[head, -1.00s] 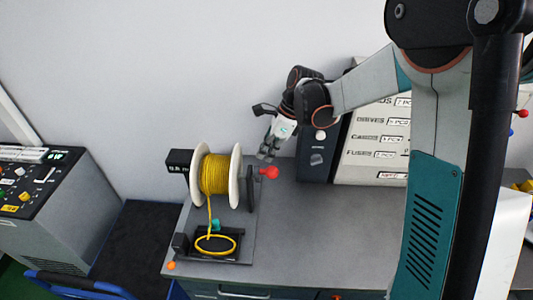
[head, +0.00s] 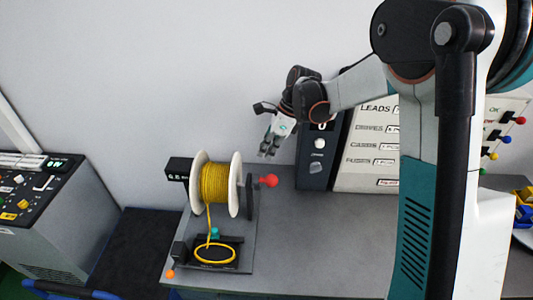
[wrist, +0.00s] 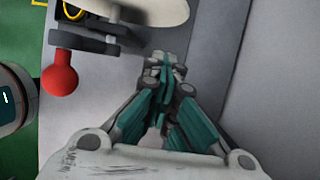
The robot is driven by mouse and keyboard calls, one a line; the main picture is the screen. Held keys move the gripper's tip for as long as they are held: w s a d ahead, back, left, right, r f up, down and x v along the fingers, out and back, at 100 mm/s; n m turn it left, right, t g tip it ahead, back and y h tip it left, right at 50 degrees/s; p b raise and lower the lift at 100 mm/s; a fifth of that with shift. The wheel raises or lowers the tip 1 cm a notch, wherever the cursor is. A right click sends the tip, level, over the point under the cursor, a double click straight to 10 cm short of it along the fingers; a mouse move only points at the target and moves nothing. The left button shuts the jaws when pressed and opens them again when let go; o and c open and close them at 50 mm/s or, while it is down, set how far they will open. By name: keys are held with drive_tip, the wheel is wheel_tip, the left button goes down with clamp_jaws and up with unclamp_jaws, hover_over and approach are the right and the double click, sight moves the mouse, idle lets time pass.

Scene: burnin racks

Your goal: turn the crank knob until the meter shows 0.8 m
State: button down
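The red ball crank knob (head: 268,181) sits on a dark crank arm at the right side of the spool of yellow cord (head: 214,184). In the wrist view the knob (wrist: 60,76) is at the left, apart from my fingers. The meter (head: 179,170) is a small dark box left of the spool; its light digits are too small to read surely. My gripper (head: 267,150) is above and behind the knob in the head view, empty and not touching it. In the wrist view my gripper's teal fingers (wrist: 168,68) come together at the tips.
A coil of yellow cord (head: 215,253) lies on the winder's base. A dark panel (head: 318,165) and a white labelled board (head: 372,150) stand behind, right of my gripper. The grey bench (head: 320,235) is clear in the middle. A console (head: 40,205) stands at the left.

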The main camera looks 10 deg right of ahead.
drive_tip(key=shift+w+d+r, duration=0.15)
drive_tip(key=shift+w, duration=0.6)
drive_tip(key=c, duration=1.9)
unclamp_jaws()
